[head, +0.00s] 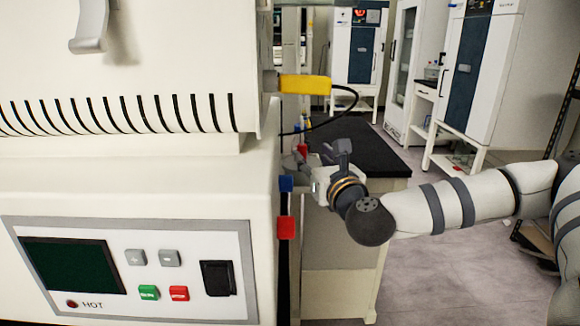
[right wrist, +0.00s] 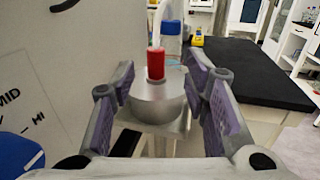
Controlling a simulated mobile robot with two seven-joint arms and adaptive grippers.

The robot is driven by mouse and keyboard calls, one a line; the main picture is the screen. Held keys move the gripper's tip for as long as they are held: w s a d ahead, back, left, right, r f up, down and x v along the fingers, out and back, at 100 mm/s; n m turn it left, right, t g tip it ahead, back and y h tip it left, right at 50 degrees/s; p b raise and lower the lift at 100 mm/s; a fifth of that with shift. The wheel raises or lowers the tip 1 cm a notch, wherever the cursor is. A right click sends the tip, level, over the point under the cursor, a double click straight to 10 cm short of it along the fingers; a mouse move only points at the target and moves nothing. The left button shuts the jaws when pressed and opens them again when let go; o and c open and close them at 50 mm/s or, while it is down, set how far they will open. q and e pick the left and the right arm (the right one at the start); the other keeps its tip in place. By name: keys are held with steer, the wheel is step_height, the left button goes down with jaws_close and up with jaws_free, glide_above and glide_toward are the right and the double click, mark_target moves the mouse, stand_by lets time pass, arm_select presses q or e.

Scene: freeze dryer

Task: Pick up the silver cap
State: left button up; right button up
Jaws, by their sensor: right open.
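The silver cap (right wrist: 157,101) shows in the right wrist view as a short metal cylinder with a red fitting (right wrist: 156,64) and a pale tube on top. It stands upright above a metal support. My right gripper (right wrist: 160,82) is open, with one purple-padded finger on each side of the cap. I see no clear closing contact on it. In the head view my right gripper (head: 319,160) is beside the white machine's right side. There the cap is not clearly visible. My left gripper is not in view.
The white freeze dryer (head: 140,190) with its control panel fills the left of the head view, close to my right gripper. A black-topped bench (head: 375,155) lies behind the gripper. A yellow block (head: 305,84) juts out from the machine above it.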

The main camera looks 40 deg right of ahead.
mark_target(303, 149)
steer(key=x, duration=0.7)
steer(key=shift+w+a+b, duration=0.15)
steer(key=shift+w+b, duration=0.05)
steer(key=shift+b, duration=0.1)
jaws_close()
